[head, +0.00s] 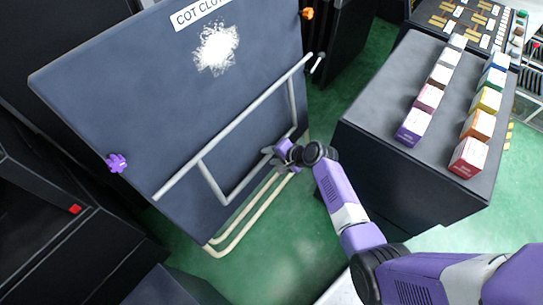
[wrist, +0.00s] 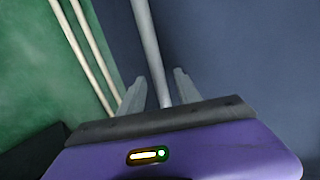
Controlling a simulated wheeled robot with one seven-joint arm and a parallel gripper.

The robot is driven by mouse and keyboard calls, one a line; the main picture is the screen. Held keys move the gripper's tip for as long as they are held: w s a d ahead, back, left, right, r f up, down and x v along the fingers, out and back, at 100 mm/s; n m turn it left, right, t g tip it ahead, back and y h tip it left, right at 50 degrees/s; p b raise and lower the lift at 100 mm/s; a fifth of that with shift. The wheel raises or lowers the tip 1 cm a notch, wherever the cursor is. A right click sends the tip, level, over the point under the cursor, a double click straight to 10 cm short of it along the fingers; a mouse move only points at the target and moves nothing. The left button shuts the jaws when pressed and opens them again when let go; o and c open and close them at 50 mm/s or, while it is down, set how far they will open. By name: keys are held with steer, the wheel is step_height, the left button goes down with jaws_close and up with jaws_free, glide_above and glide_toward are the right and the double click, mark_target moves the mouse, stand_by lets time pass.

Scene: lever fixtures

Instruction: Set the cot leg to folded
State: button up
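The cot is a dark blue upright panel (head: 150,110) with a partly cut-off "COT" label at its top. Its leg is a grey tubular frame (head: 236,127), with a long bar and a U-shaped part lying close along the panel face. My gripper (head: 268,151) is at the right part of the U in the head view. In the wrist view the grey leg tube (wrist: 149,45) runs between the two fingers of my gripper (wrist: 160,92). Gaps show beside the tube, so the fingers look open around it. Contact cannot be told.
Cream rails (head: 245,222) run along the panel's bottom. A purple knob (head: 117,162) and an orange knob (head: 307,13) sit at its edges. A dark cabinet (head: 400,165) with several coloured boxes stands right of my arm. Green floor (head: 300,240) is open below.

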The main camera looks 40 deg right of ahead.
steer(key=p+v, duration=0.3)
steer(key=v, duration=0.4)
steer(key=shift+s+r, duration=0.15)
steer(key=shift+s, duration=0.15)
steer(key=shift+d, duration=0.1)
steer(key=w+d+r+n+t+h, duration=0.1)
steer(key=w+d+r+h, duration=0.1)
steer(key=d+r, duration=0.2)
steer(key=s+r+n+t+h, duration=0.3)
steer(key=s+r+n+h, duration=0.1)
steer(key=s+r, duration=0.15)
steer(key=s+a+r+n+t+y, duration=0.15)
steer(key=s+a+r+n, duration=0.35)
steer(key=s+a+r, duration=0.7)
steer(key=s+a+r+n+t+y, duration=0.1)
steer(key=s+a+r+n+y, duration=0.2)
steer(key=s+a+r+n, duration=0.85)
steer(key=s+d+r+m+p, duration=0.1)
steer(key=r+m+p, duration=0.1)
steer(key=r+p, duration=0.5)
steer(key=s+d+r+m+p, duration=0.2)
steer(key=r+m+p, duration=0.1)
steer(key=r+p, duration=0.4)
steer(key=p, duration=0.3)
steer(key=shift+s+d+m+p, duration=0.2)
steer(key=shift+m+p, duration=0.15)
